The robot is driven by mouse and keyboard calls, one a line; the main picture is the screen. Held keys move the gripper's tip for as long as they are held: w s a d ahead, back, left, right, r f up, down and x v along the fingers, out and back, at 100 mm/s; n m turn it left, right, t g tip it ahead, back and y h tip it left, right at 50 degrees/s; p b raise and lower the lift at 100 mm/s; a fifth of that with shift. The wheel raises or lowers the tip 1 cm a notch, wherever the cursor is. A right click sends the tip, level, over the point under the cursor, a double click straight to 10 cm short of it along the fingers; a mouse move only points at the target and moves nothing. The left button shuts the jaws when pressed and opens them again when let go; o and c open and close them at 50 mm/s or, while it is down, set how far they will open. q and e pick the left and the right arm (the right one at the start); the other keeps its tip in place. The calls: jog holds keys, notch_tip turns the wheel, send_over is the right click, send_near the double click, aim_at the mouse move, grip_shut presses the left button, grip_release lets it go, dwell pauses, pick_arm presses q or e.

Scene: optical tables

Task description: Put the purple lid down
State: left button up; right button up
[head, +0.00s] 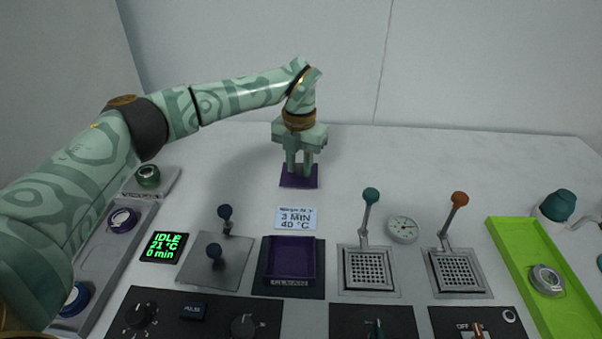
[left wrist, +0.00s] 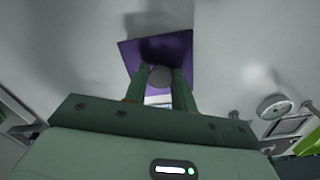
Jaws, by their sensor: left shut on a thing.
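The purple lid (head: 299,182) is a flat square plate at the back middle of the white table, behind the small white card. My left gripper (head: 299,170) points straight down over it, its fingers shut on the lid's grey knob. In the left wrist view the lid (left wrist: 183,47) looks level beyond the fingertips (left wrist: 160,78), with the round knob between them. I cannot tell whether its underside touches the table. An open purple box (head: 291,258) sits on a dark pad marked CLEAN, nearer to me. My right gripper is out of view.
A card (head: 296,217) reading 3 MIN 40 °C lies between lid and box. Upright levers with teal (head: 371,195) and orange (head: 460,198) knobs stand to the right, near a dial (head: 403,229). A green tray (head: 513,258) is far right. The table around the lid is clear.

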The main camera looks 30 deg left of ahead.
aim_at(300, 166)
pick_arm(q)
notch_tip(300, 166, down, 2)
jog(key=shift+f, duration=0.15)
jog(key=shift+r, duration=0.2)
jog(key=o, duration=1)
jog(key=shift+f, duration=0.15)
notch_tip(300, 166, up, 12)
jog(key=p, duration=0.4)
jog(key=shift+r, duration=0.2)
